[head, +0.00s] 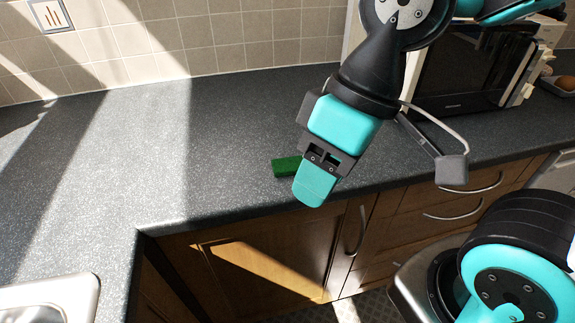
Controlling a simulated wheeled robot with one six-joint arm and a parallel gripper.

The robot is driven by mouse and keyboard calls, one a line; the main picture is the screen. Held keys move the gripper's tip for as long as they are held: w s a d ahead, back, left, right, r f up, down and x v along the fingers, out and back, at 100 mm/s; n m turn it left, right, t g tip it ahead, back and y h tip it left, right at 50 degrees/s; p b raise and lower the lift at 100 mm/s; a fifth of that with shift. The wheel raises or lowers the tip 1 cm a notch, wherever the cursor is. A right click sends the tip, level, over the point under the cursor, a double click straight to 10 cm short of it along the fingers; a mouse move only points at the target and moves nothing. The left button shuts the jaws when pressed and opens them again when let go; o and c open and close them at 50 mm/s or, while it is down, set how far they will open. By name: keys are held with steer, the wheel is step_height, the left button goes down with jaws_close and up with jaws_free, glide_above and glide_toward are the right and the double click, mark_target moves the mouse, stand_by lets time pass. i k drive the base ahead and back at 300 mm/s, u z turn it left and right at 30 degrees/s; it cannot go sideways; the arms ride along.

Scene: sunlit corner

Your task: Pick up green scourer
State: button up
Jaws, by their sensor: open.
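The green scourer (286,166) is a small dark green block lying on the dark speckled countertop, near its front edge. My gripper (316,187) is just right of it in the picture and overlaps its right end from this view. The gripper is open and points down toward the counter. The scourer's right part is hidden behind the gripper. I cannot tell whether the fingers touch it or how high they are above the counter.
The countertop (150,130) is clear to the left and behind. A black microwave (465,70) stands at the back right, with a bowl (560,85) beyond it. A metal sink (50,300) is at bottom left. Wooden cabinets (270,260) are below the counter edge.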

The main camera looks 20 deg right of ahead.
mark_target(285, 167)
steer(key=u, duration=2.85)
steer(key=k, duration=1.25)
steer(key=z, duration=1.35)
steer(key=i, duration=0.5)
steer(key=z, duration=0.05)
